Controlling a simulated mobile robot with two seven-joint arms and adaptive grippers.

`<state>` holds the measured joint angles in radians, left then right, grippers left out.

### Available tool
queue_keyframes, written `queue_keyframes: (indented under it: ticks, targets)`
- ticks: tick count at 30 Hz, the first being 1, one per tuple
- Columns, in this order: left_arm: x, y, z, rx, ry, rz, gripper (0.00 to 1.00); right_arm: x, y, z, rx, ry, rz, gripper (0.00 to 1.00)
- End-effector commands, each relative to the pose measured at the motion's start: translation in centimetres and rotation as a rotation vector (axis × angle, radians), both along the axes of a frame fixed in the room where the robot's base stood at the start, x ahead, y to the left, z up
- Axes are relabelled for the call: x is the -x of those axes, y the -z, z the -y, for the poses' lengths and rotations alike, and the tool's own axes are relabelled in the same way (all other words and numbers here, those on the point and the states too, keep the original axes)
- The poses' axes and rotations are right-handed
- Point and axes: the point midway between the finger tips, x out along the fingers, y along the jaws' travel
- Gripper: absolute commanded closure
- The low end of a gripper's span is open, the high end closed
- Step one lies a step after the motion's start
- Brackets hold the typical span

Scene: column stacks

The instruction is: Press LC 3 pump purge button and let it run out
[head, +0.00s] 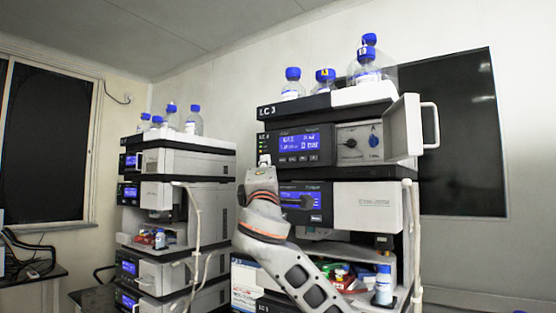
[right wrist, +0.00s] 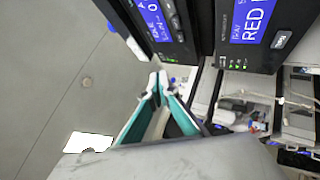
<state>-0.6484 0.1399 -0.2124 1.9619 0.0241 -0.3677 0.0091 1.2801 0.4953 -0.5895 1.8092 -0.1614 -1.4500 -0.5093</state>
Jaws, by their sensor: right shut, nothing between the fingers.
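The LC 3 stack (head: 300,104) stands right of centre in the head view. Its upper module has a lit blue display (head: 299,143) with a row of small buttons (head: 298,159) under it. A dark knob (head: 350,143) sits right of the display, beside an open white door (head: 404,128). I cannot read which button is purge. My right gripper (head: 264,160) is shut and empty at the left edge of this module; contact cannot be told. In the right wrist view its teal-lined fingers (right wrist: 159,76) meet below two blue displays (right wrist: 250,20). My left gripper is not in view.
Blue-capped bottles (head: 367,66) stand on top of LC 3. Another instrument stack (head: 180,162) stands to the left, with white tubing (head: 197,235) hanging at its front. A bottle (head: 383,285) and coloured items sit in LC 3's lower bay.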

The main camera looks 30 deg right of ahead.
Motion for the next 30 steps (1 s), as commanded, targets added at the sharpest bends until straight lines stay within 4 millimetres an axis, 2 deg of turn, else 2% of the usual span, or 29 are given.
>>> queue_keyframes:
  ticks: [4,17,23,30]
  targets:
    - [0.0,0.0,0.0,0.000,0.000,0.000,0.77,0.8,-1.4,0.4,0.008,0.023,0.016,1.00]
    - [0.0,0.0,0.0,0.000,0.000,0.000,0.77,0.8,-1.5,0.7,0.009,0.026,0.017,1.00]
    - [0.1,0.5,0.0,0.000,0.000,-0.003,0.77,0.2,-1.4,2.2,0.008,0.028,0.017,1.00]
    - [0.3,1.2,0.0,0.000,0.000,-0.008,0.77,-1.1,-1.4,5.2,0.009,0.030,0.016,1.00]
